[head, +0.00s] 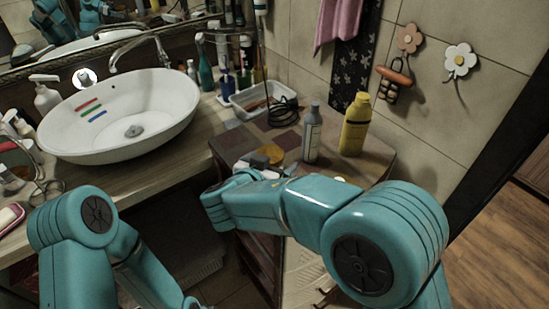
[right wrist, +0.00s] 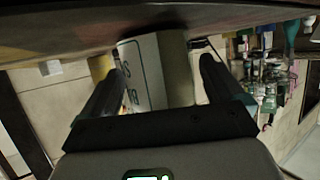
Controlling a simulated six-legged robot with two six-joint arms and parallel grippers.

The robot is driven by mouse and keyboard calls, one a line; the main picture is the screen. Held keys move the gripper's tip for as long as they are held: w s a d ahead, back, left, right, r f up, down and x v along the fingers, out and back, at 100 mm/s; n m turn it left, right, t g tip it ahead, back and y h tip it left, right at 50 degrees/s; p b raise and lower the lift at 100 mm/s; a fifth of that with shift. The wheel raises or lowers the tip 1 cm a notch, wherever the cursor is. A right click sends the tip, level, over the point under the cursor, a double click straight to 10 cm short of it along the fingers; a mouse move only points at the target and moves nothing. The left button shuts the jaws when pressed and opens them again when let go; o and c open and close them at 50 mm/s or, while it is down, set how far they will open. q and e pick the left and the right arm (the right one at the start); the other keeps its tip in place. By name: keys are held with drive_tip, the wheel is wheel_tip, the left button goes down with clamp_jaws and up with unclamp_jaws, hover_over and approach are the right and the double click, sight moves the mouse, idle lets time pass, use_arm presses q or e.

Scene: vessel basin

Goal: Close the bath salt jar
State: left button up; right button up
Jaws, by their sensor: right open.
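My right gripper (head: 282,171) is over the near part of the small cabinet top; its fingers are partly hidden by my arm in the head view. In the right wrist view its two dark fingers (right wrist: 160,75) are apart. A pale block-like thing with dark lettering (right wrist: 149,72) shows between or beyond them; I cannot tell whether they touch it. A round amber-brown thing (head: 270,154), perhaps the jar's lid, shows just behind the gripper. I cannot clearly make out the jar itself. My left arm is at the lower left, with its gripper out of sight.
A grey bottle (head: 311,135) and a yellow bottle (head: 355,125) stand behind the right gripper. A white basin (head: 120,112) is at the left. The tiled wall (head: 440,110) bounds the right side.

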drive_tip(key=shift+s+a+r, duration=0.2)
drive_tip(key=shift+s+a, duration=0.1)
drive_tip(key=shift+s, duration=0.05)
drive_tip(key=shift+w+d+f, duration=0.15)
drive_tip(key=shift+c, duration=0.3)
drive_tip(key=c, duration=0.6)
drive_tip(key=shift+s, duration=0.2)
drive_tip(key=c, duration=0.5)
drive_tip(key=shift+w, duration=0.15)
drive_tip(key=shift+c, duration=0.2)
drive_tip(key=shift+r, duration=0.3)
wheel_tip(320, 180, up, 10)
drive_tip(key=shift+f+b, duration=0.15)
drive_tip(key=shift+b, duration=0.55)
